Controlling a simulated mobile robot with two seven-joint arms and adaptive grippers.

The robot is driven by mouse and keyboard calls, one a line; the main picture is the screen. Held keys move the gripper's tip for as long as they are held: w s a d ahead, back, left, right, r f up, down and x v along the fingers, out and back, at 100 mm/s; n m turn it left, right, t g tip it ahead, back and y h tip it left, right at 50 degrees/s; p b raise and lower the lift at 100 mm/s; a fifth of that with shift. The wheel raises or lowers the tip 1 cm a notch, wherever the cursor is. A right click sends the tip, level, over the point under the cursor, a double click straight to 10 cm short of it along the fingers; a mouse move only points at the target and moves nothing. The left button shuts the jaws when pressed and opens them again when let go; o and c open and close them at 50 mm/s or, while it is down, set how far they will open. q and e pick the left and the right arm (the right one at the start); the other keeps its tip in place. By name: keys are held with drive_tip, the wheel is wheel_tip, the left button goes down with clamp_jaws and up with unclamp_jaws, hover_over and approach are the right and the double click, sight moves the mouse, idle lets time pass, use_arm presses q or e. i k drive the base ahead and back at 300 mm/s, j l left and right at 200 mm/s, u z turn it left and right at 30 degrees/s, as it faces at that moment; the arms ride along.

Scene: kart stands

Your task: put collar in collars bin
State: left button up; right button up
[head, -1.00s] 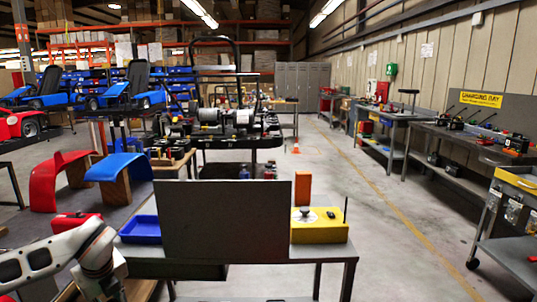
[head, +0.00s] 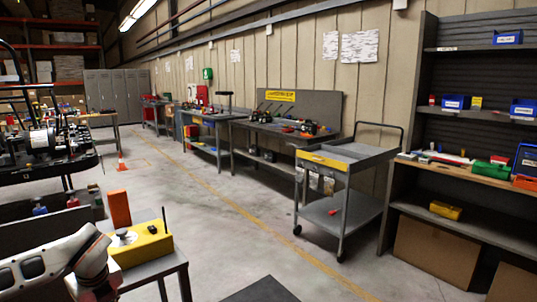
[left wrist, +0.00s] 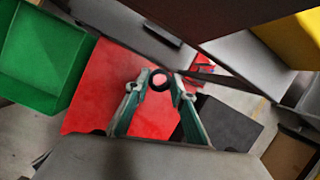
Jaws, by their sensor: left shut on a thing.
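My left gripper (left wrist: 160,88) shows in the left wrist view, its two fingers closed on a small dark ring, which looks like the collar (left wrist: 159,75). A pinkish red patch shows through its middle. In the head view my left arm comes in at the lower left, and I cannot make out its fingers there. Small blue bins stand on the dark shelf unit at the right: one on top (head: 507,38), one at mid-left (head: 455,102) and one at mid-right (head: 523,108). Their labels are too small to read, so I cannot tell which is the collars bin. My right gripper is not in view.
A grey trolley (head: 345,152) stands left of the shelf unit (head: 425,75). Workbenches (head: 262,128) line the wall. A yellow box (head: 140,246) sits on a near table. Open floor (head: 225,225) lies between. Below the gripper are a red surface (left wrist: 105,85) and green bin (left wrist: 40,55).

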sight(453, 109)
drive_tip(key=l+z, duration=0.2)
drive_tip(key=z, duration=0.2)
drive_tip(key=l+z, duration=0.25)
drive_tip(key=z, duration=0.15)
drive_tip(key=i+l, duration=0.2)
drive_tip(key=l, duration=0.2)
drive_tip(key=i+l+z, duration=0.7)
drive_tip(key=i, duration=0.4)
drive_tip(key=i+l+u, duration=0.2)
drive_tip(key=i, duration=0.4)
drive_tip(key=i+u, duration=0.2)
drive_tip(key=i, duration=0.35)
drive_tip(key=i+j+z, duration=0.2)
drive_tip(key=i+j, duration=0.45)
drive_tip(key=i+j+z, duration=0.2)
drive_tip(key=j, duration=0.2)
drive_tip(key=i+j+z, duration=0.1)
drive_tip(key=j+z, duration=0.15)
drive_tip(key=j, duration=0.15)
drive_tip(key=j+z, duration=0.2)
drive_tip(key=j, duration=0.2)
drive_tip(key=i+j+z, duration=0.2)
drive_tip(key=j, duration=0.25)
drive_tip(key=k, duration=0.1)
